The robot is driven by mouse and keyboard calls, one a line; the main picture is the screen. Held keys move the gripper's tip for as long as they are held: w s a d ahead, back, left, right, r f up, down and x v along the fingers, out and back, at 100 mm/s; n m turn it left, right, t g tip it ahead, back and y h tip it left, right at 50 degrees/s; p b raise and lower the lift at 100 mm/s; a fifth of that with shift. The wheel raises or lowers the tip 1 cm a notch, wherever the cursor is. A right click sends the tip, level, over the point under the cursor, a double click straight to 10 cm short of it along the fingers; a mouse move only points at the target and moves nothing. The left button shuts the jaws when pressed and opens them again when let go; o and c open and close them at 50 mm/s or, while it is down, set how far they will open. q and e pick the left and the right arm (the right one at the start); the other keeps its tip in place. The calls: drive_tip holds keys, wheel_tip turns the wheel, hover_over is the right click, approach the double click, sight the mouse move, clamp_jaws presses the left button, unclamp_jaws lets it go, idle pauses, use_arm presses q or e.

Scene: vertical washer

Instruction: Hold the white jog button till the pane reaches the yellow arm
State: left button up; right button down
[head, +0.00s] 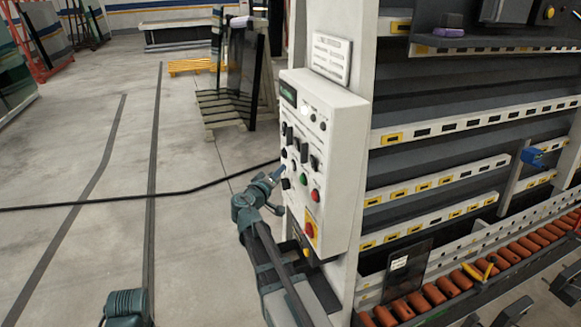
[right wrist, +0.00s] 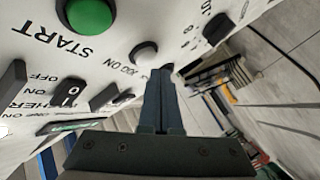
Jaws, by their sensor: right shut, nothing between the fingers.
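The white jog button (right wrist: 143,54) is on the pale control panel (head: 325,150), beside the green START button (right wrist: 90,14). My right gripper (right wrist: 162,72) is shut and empty, its fingertips close to the jog button's edge; I cannot tell whether they touch it. In the head view the right gripper (head: 278,174) reaches the panel's left side. The dark pane (head: 408,268), with a white label, stands on the orange rollers at the washer's lower left. The yellow arm (head: 478,271) is to its right, with a visible gap between them. My left gripper is not in view.
A red emergency knob (head: 310,230) on a yellow plate sits low on the panel, below other buttons and black switches. A black cable (head: 140,196) crosses the floor at left. A rack with dark panes (head: 240,75) stands behind. The floor at left is mostly clear.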

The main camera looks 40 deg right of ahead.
drive_tip(key=shift+d, duration=0.1)
idle(0.4)
drive_tip(key=shift+s+d, duration=0.1)
drive_tip(key=shift+d, duration=0.2)
drive_tip(key=shift+s+d, duration=0.15)
drive_tip(key=shift+d, duration=0.4)
idle(2.3)
drive_tip(key=shift+a, duration=0.1)
idle(3.9)
drive_tip(key=shift+w+a, duration=0.25)
drive_tip(key=shift+a, duration=0.6)
